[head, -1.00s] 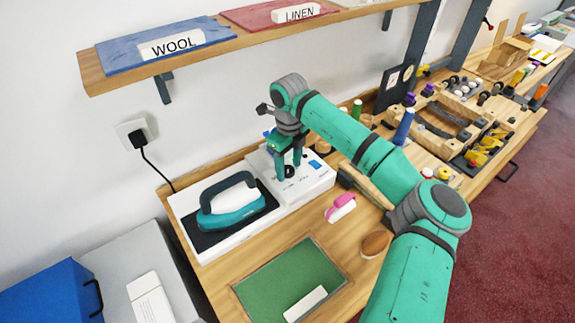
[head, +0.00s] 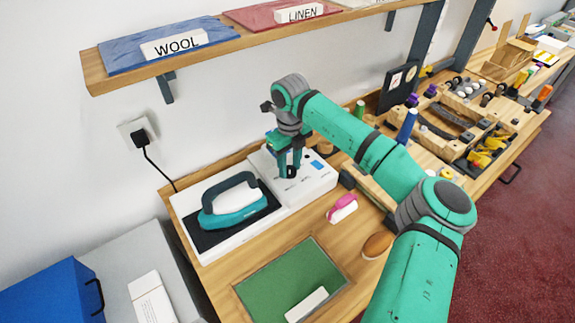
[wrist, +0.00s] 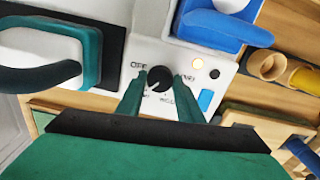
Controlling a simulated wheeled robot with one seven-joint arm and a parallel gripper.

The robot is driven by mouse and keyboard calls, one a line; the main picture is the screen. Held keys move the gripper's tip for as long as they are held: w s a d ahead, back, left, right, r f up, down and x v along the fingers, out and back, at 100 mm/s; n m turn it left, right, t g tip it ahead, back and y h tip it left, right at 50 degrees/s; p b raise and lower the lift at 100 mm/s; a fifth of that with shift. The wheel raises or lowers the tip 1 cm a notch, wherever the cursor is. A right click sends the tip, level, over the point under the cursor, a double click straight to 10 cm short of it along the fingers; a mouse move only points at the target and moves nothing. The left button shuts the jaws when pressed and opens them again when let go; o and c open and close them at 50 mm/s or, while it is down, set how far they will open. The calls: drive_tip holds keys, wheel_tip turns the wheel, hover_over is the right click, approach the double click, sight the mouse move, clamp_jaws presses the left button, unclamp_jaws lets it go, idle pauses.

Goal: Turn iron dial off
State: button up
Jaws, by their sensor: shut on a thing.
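The iron dial (wrist: 159,78) is a round black knob with a white pointer mark, on the white control box (head: 318,182). In the wrist view its mark points to the lower left, away from the OFF label (wrist: 138,66) at its upper left. My gripper (wrist: 156,80) is shut on the dial, one teal finger on each side.
The teal iron (head: 235,205) rests on its black pad left of the box; it also shows in the wrist view (wrist: 90,40). A blue piece (wrist: 225,28) lies close behind the dial.

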sight(290, 170)
drive_tip(key=m, duration=0.4)
drive_tip(key=shift+d+m, duration=0.1)
drive_tip(key=shift+m, duration=0.2)
drive_tip(key=m, duration=0.5)
drive_tip(key=shift+s, duration=0.15)
drive_tip(key=shift+f+m, duration=0.1)
drive_tip(key=shift+m, duration=0.3)
drive_tip(key=o, duration=1.1)
drive_tip(key=shift+c, duration=0.2)
drive_tip(key=shift+r, duration=3.8)
